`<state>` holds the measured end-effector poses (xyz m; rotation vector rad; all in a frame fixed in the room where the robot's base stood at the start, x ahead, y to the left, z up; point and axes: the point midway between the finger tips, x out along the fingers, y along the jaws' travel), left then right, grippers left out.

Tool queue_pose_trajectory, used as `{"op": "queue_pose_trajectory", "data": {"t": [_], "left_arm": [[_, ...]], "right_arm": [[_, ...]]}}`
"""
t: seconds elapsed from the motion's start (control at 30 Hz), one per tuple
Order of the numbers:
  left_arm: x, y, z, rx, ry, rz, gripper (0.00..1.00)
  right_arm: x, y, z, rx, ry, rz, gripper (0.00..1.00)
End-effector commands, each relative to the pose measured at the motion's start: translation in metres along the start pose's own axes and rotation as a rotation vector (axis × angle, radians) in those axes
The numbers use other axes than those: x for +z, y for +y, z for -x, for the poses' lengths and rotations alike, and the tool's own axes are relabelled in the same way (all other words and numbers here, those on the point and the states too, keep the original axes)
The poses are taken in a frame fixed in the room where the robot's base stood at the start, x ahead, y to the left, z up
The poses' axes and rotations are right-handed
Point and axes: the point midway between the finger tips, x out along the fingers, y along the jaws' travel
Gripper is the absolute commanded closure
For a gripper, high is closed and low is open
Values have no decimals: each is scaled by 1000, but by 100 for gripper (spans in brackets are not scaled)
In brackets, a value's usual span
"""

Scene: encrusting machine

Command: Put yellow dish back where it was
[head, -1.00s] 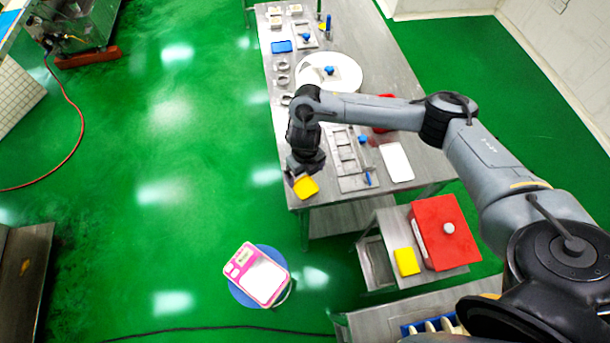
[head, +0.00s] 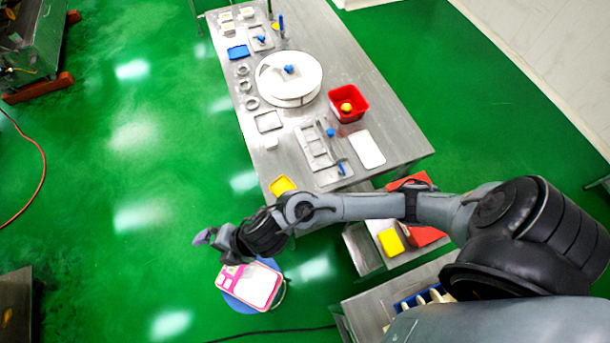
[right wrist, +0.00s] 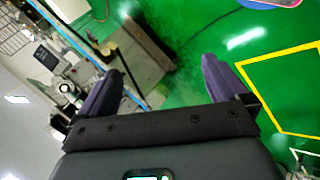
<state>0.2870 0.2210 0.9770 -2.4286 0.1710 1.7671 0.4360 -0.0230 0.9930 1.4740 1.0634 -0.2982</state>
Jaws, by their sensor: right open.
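The yellow dish (head: 282,186) rests on the near left corner of the long metal table, close to its edge. My right gripper (head: 203,238) is off the table, to the lower left of the dish and apart from it, above the green floor near the scale. In the right wrist view its two purple fingers (right wrist: 163,88) are spread with nothing between them. A second yellow item (head: 391,242) lies on the small side table beside a red box, partly behind my right arm. My left gripper is not in view.
The long table (head: 382,105) holds a white round turntable (head: 310,68), a red bin (head: 348,104), a white board (head: 367,149) and metal trays. Open green floor lies left of the table.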

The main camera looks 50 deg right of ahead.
Motion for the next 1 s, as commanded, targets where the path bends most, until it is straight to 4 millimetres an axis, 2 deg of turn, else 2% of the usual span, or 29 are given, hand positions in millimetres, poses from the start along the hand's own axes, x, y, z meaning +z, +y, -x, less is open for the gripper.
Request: {"op": "queue_pose_trajectory", "data": {"t": [0.03,0.07,0.17,0.3,0.43,0.53,0.67,1.0], "left_arm": [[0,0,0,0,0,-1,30],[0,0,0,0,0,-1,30],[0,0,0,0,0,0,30],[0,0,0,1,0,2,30],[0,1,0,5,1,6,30],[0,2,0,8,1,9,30],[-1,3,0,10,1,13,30],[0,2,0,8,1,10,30]], "right_arm": [[1,-5,12,17,-30,-183,0],[7,-6,19,27,-57,-289,0],[35,-23,46,37,-163,-641,0],[76,-67,85,18,-327,-1069,0],[102,-109,118,-5,-461,-1357,0],[112,-132,137,-18,-535,-1500,0],[118,-148,150,-27,-588,-1594,0],[119,-152,153,-29,-600,-1614,0]]}}
